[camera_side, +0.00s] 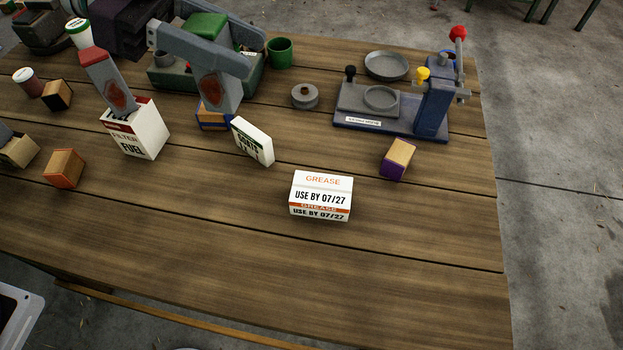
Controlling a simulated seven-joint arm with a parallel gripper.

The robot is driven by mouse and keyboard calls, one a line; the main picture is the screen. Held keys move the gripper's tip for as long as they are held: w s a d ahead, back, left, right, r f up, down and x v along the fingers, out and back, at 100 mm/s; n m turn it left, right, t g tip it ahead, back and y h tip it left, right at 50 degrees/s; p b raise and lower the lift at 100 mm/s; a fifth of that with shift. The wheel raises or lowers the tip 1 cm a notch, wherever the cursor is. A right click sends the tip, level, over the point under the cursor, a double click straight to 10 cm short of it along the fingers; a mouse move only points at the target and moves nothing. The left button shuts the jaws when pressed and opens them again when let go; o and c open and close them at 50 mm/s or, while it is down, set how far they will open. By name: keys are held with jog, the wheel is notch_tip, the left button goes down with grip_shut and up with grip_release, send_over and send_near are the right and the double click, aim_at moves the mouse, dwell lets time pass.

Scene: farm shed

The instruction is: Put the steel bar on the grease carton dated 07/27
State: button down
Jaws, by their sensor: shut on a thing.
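The grease carton (321,196) is a low white box with orange print and "USE BY 07/27" on its top and front. It lies near the middle of the table with nothing on it. My gripper (180,108) is at the upper left, beyond the carton and well apart from it. Its grey fingers carry red patches. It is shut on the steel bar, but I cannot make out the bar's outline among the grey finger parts. The left finger overlaps the white fuel filter carton (147,138) in this view; I cannot tell if they touch.
Behind stand a blue press (431,105), a grey round weight (305,96) and a green cup (279,53). Small boxes (64,168) lie left. The front table is clear.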

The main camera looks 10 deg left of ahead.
jog(key=s+d+r, duration=0.1)
jog(key=s+d, duration=0.1)
jog(key=d, duration=1.1)
jog(key=f, duration=1.5)
jog(key=shift+w+d, duration=0.1)
jog(key=shift+d, duration=0.1)
jog(key=c, duration=0.9)
grip_release()
jog(key=shift+f, duration=0.1)
